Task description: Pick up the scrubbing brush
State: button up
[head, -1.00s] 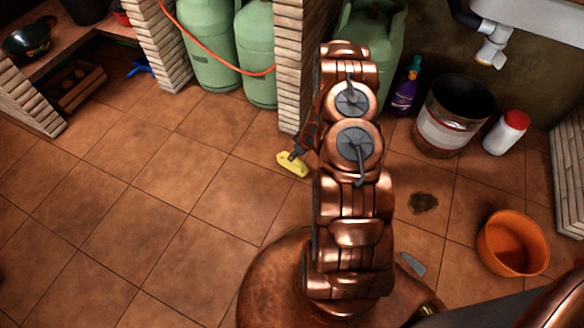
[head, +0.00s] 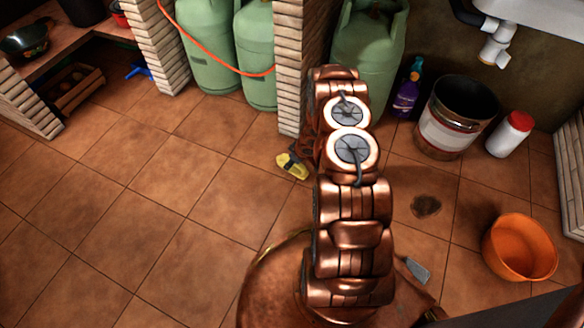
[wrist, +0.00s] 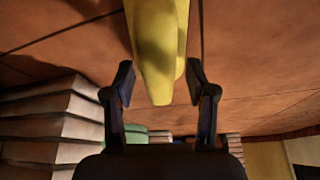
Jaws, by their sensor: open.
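The yellow scrubbing brush (head: 292,166) lies on the tiled floor, just in front of the brick pillar and to the left of my arm. In the wrist view the brush (wrist: 158,60) comes down from the top edge, with its near end between my two dark fingertips. My gripper (wrist: 160,82) is open, with a finger on each side of the brush and gaps showing. In the head view my arm and the gripper's shadowed end partly cover the brush.
The brick pillar (head: 301,70) and green gas cylinders (head: 368,50) stand close behind. A metal bucket (head: 455,115), white bottle (head: 508,136), purple bottle (head: 407,92) and orange basin (head: 519,247) stand to the right. A scraper (head: 417,270) lies by my base. The floor at left is clear.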

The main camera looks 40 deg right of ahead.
grip_shut()
dwell(0.4)
notch_tip(320, 180, up, 4)
jog(key=shift+f+p, duration=0.1)
jog(key=shift+p, duration=0.95)
jog(key=s+d+r+p, duration=0.1)
jog(key=s+p, duration=0.2)
jog(key=s, duration=1.3)
jog(key=shift+d+r, duration=0.15)
jog(key=shift+d, duration=0.1)
